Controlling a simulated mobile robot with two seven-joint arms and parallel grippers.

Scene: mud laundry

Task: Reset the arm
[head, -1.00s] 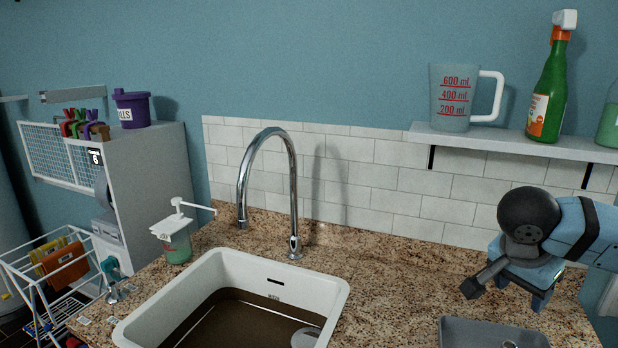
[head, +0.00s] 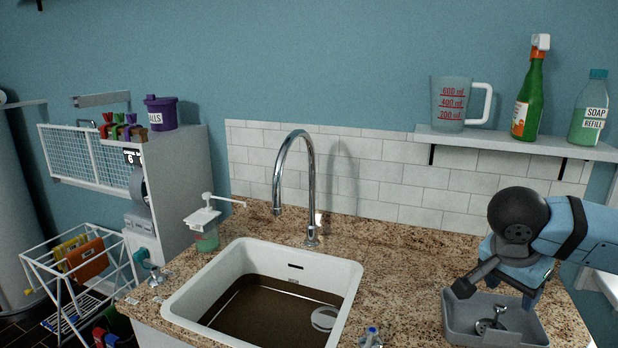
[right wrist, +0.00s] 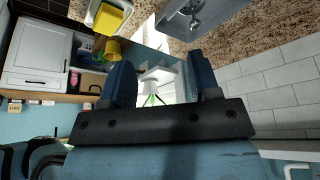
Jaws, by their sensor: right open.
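My right arm comes in from the right in the head view, with its gripper (head: 512,288) above the grey tray on the worktop. In the right wrist view the two blue fingers (right wrist: 161,78) stand apart with nothing between them. The gripper holds nothing and seems clear of the tray. My left arm and gripper are not in view.
A grey tray (head: 465,334) with a metal part in it lies on the granite worktop (head: 400,258). A white sink (head: 350,285) with brown water and a tall tap (head: 312,190) is left of it. A shelf (head: 500,143) with a jug and bottles hangs above.

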